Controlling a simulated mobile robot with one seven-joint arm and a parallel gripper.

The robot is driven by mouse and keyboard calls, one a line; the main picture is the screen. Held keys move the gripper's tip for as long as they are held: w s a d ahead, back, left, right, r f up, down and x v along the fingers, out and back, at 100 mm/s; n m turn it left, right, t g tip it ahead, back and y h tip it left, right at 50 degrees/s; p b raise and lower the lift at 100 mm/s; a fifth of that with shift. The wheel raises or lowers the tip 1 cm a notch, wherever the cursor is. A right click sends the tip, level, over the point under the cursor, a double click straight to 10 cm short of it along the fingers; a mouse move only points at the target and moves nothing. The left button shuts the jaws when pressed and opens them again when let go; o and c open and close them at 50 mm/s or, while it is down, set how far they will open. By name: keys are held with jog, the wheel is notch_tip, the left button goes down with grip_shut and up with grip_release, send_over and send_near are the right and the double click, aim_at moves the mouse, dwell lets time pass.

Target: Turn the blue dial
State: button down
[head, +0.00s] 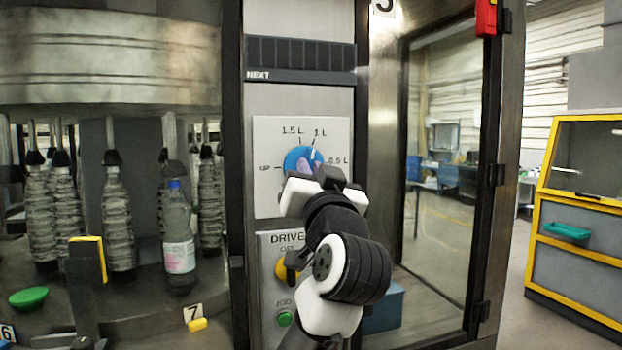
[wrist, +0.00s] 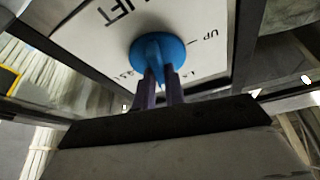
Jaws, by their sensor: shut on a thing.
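The blue dial (head: 297,158) is mounted on a white plate (head: 268,135) marked 1.5 L, 1 L, 0.5 L and UP. Its light pointer is tilted right of upright, near the 1 L mark. My gripper (head: 312,168) is in front of the dial in the head view and covers its lower part. In the wrist view the blue dial (wrist: 160,50) is seen close up, and the two dark fingers of my gripper (wrist: 160,85) are shut on its raised grip.
Below the plate is a DRIVE panel with a yellow switch (head: 288,269) and a green JOG button (head: 285,318). Bottles (head: 178,240) stand in the machine at left. A glass door (head: 440,180) is at right.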

jog(key=shift+d+r+n+g+y+b, duration=0.2)
jog(key=shift+n+g+y, duration=1.1)
jog(key=shift+n, duration=3.15)
jog(key=shift+a+f+n+g+y+b, duration=0.1)
jog(key=shift+n+g+y+b, duration=0.25)
jog(key=shift+n+g+y, duration=2.5)
jog(key=shift+d+r+n+g+h+b, duration=0.1)
jog(key=shift+n+h+b, duration=0.3)
jog(key=shift+n, duration=5.6)
jog(key=shift+f, duration=0.1)
jog(key=c, duration=1.5)
grip_release()
jog(key=shift+o, duration=0.2)
jog(key=b+v, duration=0.3)
jog(key=v, duration=1)
jog(key=shift+s+b, duration=0.35)
jog(key=shift+b, duration=0.05)
jog(key=shift+d, duration=0.15)
